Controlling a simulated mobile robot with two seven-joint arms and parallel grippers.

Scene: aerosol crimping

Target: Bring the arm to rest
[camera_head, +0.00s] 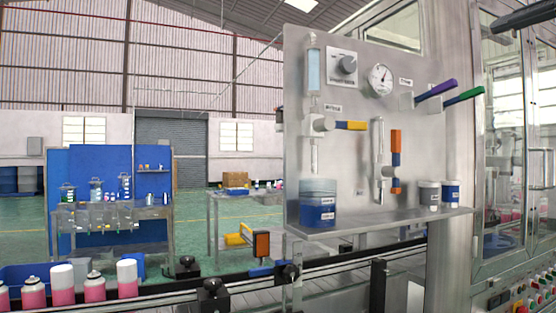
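Neither of my grippers shows in the head view, and no arm of mine can be made out for certain. A grey metal panel (345,150) stands at the centre right. It carries a dial gauge (380,79), a knob box (343,66), a valve with a yellow handle (350,125), an orange handle (396,160), and purple (437,90) and green (464,96) levers. A blue-filled jar (317,203) stands on the panel's shelf at the left. Two small labelled cups (429,195) (450,193) stand at its right end.
A conveyor (345,280) runs along the front. Several pink-and-white aerosol cans (94,288) stand at lower left. An orange-framed device (261,244) stands beside the conveyor. A glass-doored machine (505,140) with buttons is at right. Behind is a bench (150,212) and open green floor (205,238).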

